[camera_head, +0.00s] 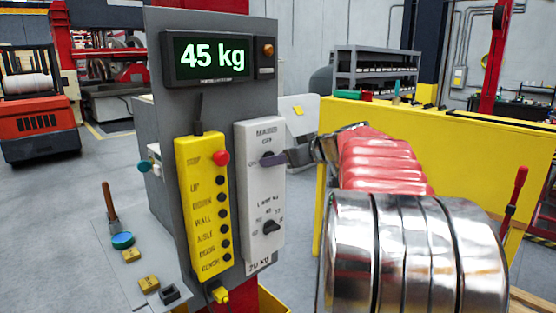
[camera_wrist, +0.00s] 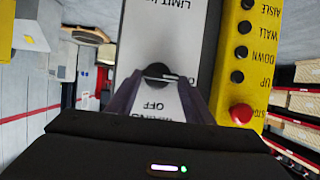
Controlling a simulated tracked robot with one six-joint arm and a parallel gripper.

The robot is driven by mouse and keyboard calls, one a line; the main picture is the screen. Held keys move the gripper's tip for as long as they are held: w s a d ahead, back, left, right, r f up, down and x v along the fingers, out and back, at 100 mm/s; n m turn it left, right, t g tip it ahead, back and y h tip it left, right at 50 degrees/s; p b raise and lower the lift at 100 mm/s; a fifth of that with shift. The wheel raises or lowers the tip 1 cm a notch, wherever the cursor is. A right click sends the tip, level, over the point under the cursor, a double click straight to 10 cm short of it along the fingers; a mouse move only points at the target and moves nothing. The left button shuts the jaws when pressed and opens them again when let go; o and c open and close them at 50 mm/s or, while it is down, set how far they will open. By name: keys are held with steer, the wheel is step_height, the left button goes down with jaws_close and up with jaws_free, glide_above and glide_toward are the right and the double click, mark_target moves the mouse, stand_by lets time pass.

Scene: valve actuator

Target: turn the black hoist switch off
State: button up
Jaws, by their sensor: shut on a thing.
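The black mains switch (camera_head: 267,156) is a round knob near the top of the white control plate (camera_head: 259,190). In the wrist view, where the plate appears upside down, the knob (camera_wrist: 157,72) sits between my two fingers with the word OFF below it. Its pale pointer line points right there, not at OFF. My gripper (camera_wrist: 158,80) is shut on the knob, a finger on each side.
A yellow pendant (camera_head: 203,205) with a red stop button (camera_head: 221,158) and several black buttons hangs beside the plate. A second black knob (camera_head: 271,227) is lower on the plate. The display (camera_head: 210,58) above reads 45 kg. A grey shelf (camera_head: 128,250) holds small items.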

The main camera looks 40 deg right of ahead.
steer(key=shift+c, duration=0.2)
steer(key=m+y, duration=0.1)
steer(key=d+m+y, duration=0.1)
steer(key=m, duration=0.1)
steer(key=m+y, duration=0.2)
steer(key=m, duration=0.1)
steer(key=shift+d+f, duration=0.15)
steer(key=shift+d, duration=0.1)
steer(key=m, duration=0.1)
steer(key=m+t+y, duration=0.1)
steer(key=m, duration=0.1)
steer(key=shift+d+f+m+t+y, duration=0.25)
steer(key=shift+d+m+t+y, duration=0.05)
steer(key=shift+m+y, duration=0.1)
steer(key=shift+d+f+m+t+y, duration=0.1)
steer(key=shift+f+m+t+y, duration=0.15)
steer(key=shift+m, duration=0.7)
steer(key=shift+d+f+m+t+y, duration=0.1)
steer(key=shift+m+t+y, duration=0.25)
steer(key=shift+m, duration=0.6)
steer(key=o, duration=1.1)
steer(key=shift+a, duration=0.1)
steer(key=shift+c, duration=0.2)
